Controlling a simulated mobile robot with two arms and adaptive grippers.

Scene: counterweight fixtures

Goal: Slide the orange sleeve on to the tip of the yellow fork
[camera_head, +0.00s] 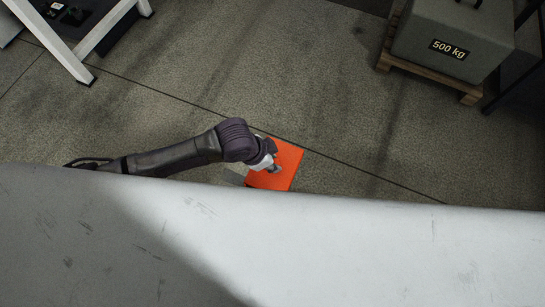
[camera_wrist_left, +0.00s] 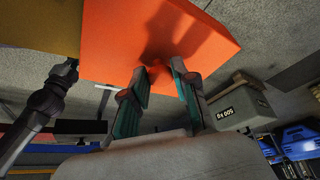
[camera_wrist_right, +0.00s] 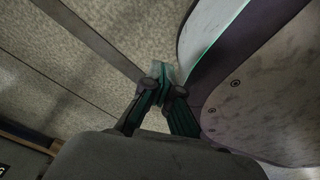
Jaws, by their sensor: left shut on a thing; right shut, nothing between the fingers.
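The orange sleeve (camera_head: 284,165) is a flat, box-like piece near the middle of the head view. It also fills the top of the left wrist view (camera_wrist_left: 120,40). My left gripper (camera_head: 275,170) is shut on the middle of the sleeve's near face; its fingertips also show in the left wrist view (camera_wrist_left: 162,72). The yellow fork (camera_wrist_left: 38,25) shows at the upper left of the left wrist view, right beside the sleeve's edge. I cannot tell whether its tip is inside the sleeve. My right gripper (camera_wrist_right: 162,88) is shut and empty, and is outside the head view.
A grey 500 kg weight (camera_head: 452,40) stands on a wooden pallet (camera_head: 425,78) at the upper right, well away from the sleeve. A white frame leg (camera_head: 62,50) stands at the upper left. The speckled floor (camera_head: 250,60) between them is clear.

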